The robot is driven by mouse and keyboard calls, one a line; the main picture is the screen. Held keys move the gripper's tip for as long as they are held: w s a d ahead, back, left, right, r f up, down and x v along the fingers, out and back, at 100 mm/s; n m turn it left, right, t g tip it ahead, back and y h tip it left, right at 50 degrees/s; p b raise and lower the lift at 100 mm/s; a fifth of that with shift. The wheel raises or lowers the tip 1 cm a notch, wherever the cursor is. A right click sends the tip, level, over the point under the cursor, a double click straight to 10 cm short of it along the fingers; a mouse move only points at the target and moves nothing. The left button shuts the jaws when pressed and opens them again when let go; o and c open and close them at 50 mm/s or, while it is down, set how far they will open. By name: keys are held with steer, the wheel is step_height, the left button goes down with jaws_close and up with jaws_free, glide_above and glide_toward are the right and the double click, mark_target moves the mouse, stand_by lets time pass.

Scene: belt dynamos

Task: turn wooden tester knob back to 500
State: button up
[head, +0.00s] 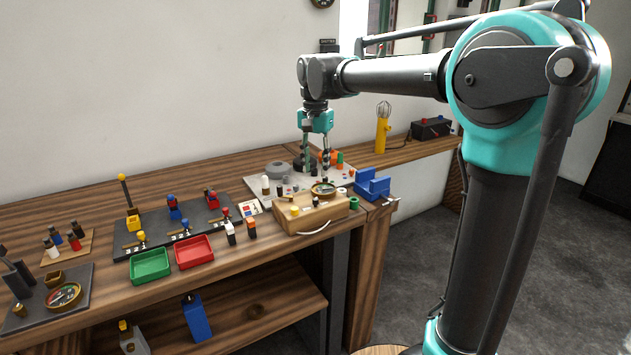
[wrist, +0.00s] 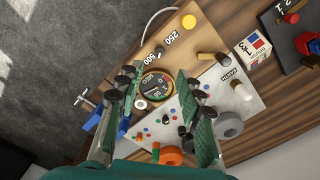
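The wooden tester (head: 302,220) stands near the bench's front right edge. In the wrist view its light wooden top (wrist: 200,40) carries a round dial (wrist: 156,87), a yellow button (wrist: 189,21) and the printed marks 250 and 500. A small dark knob (wrist: 160,51) sits between these marks; it also shows in the head view (head: 316,202). Which mark it points to is too small to tell. My gripper (head: 316,168) is above and behind the tester, pointing down. In the wrist view its green fingers (wrist: 158,75) are apart with nothing held, the dial showing between them.
A grey board (head: 275,170) with pegs lies behind the tester, and a blue holder (head: 373,184) stands to its right. Orange and black (head: 251,229) and white and black pegs stand to its left, beside red (head: 194,253) and green (head: 150,266) trays. A cable loops at the tester's front.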

step_height(320, 180, up, 2)
steer(key=shift+r, duration=0.1)
steer(key=shift+d, duration=0.1)
steer(key=s+d+f+n+t, duration=0.2)
steer(key=s+d+f, duration=0.7)
steer(key=d+f, duration=0.3)
steer(key=s+d+f+n+t, duration=0.2)
steer(key=s+d+f, duration=0.8)
steer(key=f, duration=0.5)
steer(key=shift+s+d, duration=0.3)
steer(key=shift+d, duration=0.8)
